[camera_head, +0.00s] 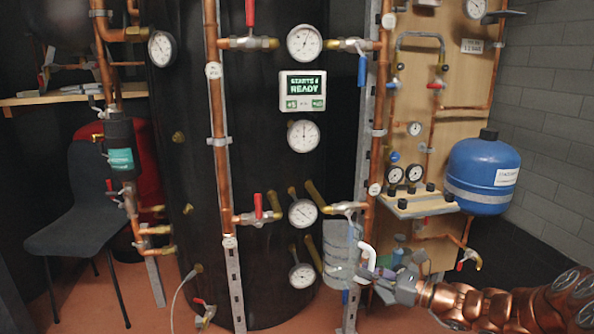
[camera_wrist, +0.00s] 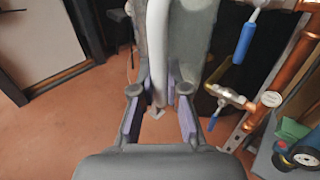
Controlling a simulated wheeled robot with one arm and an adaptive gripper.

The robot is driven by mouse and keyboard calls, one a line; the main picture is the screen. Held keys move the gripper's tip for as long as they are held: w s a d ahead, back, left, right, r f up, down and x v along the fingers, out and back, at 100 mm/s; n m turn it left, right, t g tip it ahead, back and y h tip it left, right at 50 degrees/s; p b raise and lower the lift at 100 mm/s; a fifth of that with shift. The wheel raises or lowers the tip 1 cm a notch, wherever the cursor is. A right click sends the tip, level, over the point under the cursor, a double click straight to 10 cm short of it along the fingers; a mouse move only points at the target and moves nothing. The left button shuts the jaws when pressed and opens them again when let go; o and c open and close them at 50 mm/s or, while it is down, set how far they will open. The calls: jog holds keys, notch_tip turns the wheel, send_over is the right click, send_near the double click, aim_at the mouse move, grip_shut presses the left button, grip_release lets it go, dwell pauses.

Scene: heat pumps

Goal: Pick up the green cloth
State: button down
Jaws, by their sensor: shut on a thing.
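My gripper (camera_wrist: 158,92) has purple-padded fingers, spread on either side of a white curved tube-like piece (camera_wrist: 157,45), and is shut on it. In the head view my gripper (camera_head: 376,284) is low, right of the column's foot, with the white piece (camera_head: 367,254) standing up from it. A green patch (camera_wrist: 293,131) at the right edge of the wrist view looks like the cloth, apart from my fingers. A small greenish patch (camera_head: 400,256) behind my gripper in the head view is too small to identify.
A clear water jug (camera_head: 342,250) stands just left of my gripper. Copper pipes (camera_head: 370,190) with valves and a wooden board with a blue tank (camera_head: 482,172) rise close by. A dark chair (camera_head: 83,205) stands left. Reddish floor (camera_wrist: 75,115) is open in the wrist view.

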notch_tip(320, 180, up, 30)
jog(key=m+t+h+p, duration=0.5)
jog(key=h+p, duration=0.1)
jog(key=p, duration=3.1)
jog(key=shift+f+p, duration=0.2)
jog(key=shift+p, duration=0.15)
jog(key=shift+f, duration=0.1)
jog(key=shift+d, duration=0.1)
